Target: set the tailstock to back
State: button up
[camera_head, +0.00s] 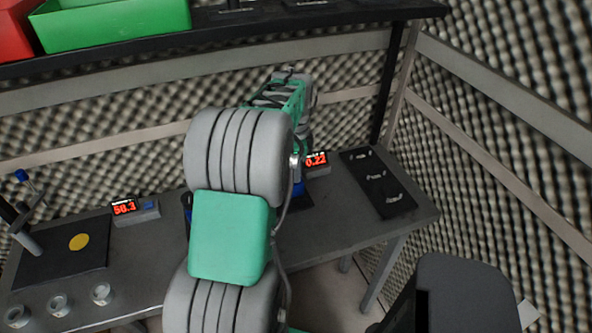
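I cannot make out a tailstock for certain in the head view. My green and grey arm crosses the middle of the picture and hides part of the bench (334,228). A small blue part (298,188) shows just beside the arm, under the right display, and most of it is hidden. My gripper is not visible; it is hidden behind my own arm links.
A display reading 0.22 (316,160) and a black panel with metal pieces (388,190) stand right. A dark chair (465,290) stands front right. A shelf with bins (115,22) hangs above.

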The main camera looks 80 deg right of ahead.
jog(key=shift+o, duration=1.4)
jog(key=shift+s+d, duration=0.2)
jog(key=shift+s, duration=0.05)
jog(key=shift+o, duration=0.9)
jog(key=shift+w+a, duration=0.1)
jog(key=shift+w, duration=0.05)
notch_tip(320, 180, up, 8)
jog(key=shift+f+b, duration=0.1)
jog(key=shift+b, duration=0.2)
